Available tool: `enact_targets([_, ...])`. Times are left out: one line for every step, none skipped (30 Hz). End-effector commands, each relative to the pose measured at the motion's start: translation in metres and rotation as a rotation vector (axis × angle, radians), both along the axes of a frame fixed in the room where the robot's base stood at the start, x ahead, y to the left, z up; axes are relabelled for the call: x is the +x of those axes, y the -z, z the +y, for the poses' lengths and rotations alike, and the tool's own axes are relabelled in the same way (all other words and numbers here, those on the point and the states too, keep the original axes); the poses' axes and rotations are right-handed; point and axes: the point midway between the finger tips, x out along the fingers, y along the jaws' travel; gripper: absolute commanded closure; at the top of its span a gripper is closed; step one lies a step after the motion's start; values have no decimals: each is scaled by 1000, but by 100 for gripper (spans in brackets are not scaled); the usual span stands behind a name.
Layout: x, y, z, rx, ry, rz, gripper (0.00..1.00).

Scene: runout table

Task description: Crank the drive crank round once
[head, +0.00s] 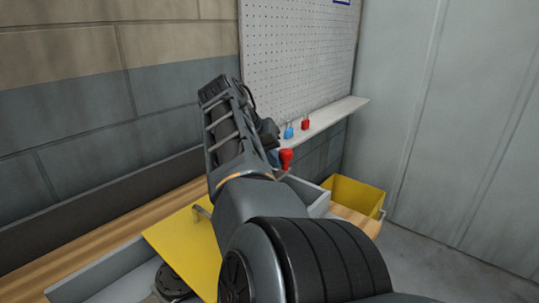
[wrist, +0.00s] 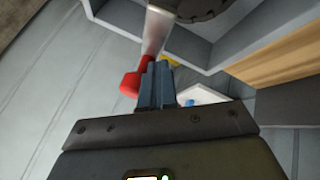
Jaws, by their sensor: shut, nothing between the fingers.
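The drive crank's red handle (head: 286,157) shows in the head view just right of my forearm, and its lower part is hidden. In the wrist view the red handle (wrist: 131,83) lies directly left of my fingers. A pale metal crank arm (wrist: 156,28) runs from there up to a dark round hub (wrist: 205,8). My gripper (wrist: 157,82) is shut and empty, its blue-grey fingers side by side. The fingers are beside the handle, not around it; I cannot tell whether they touch it. In the head view my arm hides most of the gripper.
A yellow panel (head: 180,248) and grey-walled frame (head: 105,272) sit on the wooden table (head: 75,243). A yellow bin (head: 357,195) stands at the right end. A white shelf (head: 335,112) with blue (head: 289,132) and red (head: 305,124) padlocks runs below the pegboard. Floor at right is clear.

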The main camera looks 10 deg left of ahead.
Motion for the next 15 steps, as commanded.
enact_targets([1, -3, -4, -3, 1, -2, 100])
enact_targets([1, -3, -5, -2, 1, -1, 100])
enact_targets([1, -2, -6, -3, 1, -2, 100])
enact_targets([0, -2, -7, -2, 0, -2, 100])
enact_targets([0, -2, -8, -2, 1, -2, 100])
enact_targets([0, -2, -9, -3, 1, -3, 100])
enact_targets([0, -2, -10, -2, 1, -2, 100])
enact_targets([0, -2, -11, -1, 1, -1, 100])
enact_targets([-1, -2, -13, -2, 1, -1, 100])
enact_targets([-1, -2, -14, -2, 2, -2, 100])
enact_targets([-1, -1, -15, -2, 2, -2, 100])
enact_targets([-1, -1, -16, -1, 2, -2, 100])
enact_targets([-1, -1, -16, -1, 2, -2, 100])
enact_targets([-2, -1, -17, -1, 2, -2, 100])
enact_targets([-2, -1, -18, -2, 1, -2, 100])
